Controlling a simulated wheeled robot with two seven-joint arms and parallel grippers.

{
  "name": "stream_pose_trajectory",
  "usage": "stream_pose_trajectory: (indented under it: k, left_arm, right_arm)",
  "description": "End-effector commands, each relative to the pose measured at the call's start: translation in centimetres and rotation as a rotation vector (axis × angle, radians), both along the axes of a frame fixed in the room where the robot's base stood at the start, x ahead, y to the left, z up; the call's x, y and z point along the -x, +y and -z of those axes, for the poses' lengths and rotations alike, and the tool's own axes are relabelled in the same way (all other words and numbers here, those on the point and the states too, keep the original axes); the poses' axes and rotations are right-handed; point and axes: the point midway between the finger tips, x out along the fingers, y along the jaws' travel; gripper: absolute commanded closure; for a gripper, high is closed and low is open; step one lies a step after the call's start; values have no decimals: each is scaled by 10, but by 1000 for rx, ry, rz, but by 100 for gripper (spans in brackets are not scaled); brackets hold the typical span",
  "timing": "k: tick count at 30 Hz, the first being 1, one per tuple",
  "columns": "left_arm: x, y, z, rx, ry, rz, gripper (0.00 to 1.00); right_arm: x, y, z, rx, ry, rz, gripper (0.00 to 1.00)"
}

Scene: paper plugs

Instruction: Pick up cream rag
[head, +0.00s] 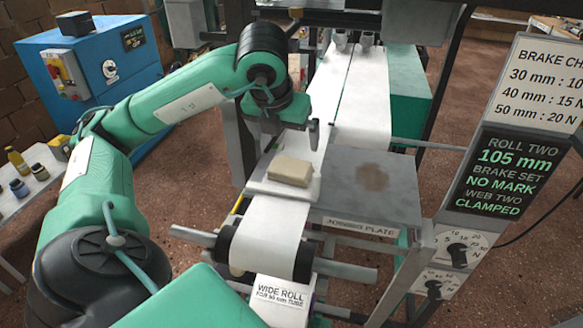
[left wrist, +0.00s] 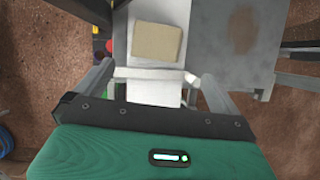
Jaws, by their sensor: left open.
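The cream rag (head: 291,171) is a folded, block-like pad lying on a white plate (head: 262,184) beside the jogging plate. In the left wrist view the cream rag (left wrist: 158,42) lies ahead of the fingers, near the top of the picture. My left gripper (head: 291,138) is open and empty, above and a little behind the rag, apart from it. Its two fingers (left wrist: 157,85) show spread on either side in the left wrist view. My right gripper is not in view.
The stained grey jogging plate (head: 340,190) adjoins the rag on the right. White paper webs (head: 362,90) run behind, and a roller (head: 190,236) lies in front. A control panel (head: 480,170) stands at right. A bench (head: 30,190) with jars is at left.

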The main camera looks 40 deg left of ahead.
Motion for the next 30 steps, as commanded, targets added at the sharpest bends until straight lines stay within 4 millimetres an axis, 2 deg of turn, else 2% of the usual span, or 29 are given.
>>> stream_pose_trajectory:
  k: [6,9,17,25,30]
  left_arm:
    - [-14,8,41,-2,6,-3,0]
    - [-20,10,56,-1,5,-2,0]
    - [-27,14,73,-2,2,-2,0]
    - [-39,21,109,-1,3,-1,0]
    - [-42,22,116,0,-1,0,0]
  right_arm:
    - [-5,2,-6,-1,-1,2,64]
    - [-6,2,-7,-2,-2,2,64]
    - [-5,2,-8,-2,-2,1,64]
    - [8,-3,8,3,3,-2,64]
    - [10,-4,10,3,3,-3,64]
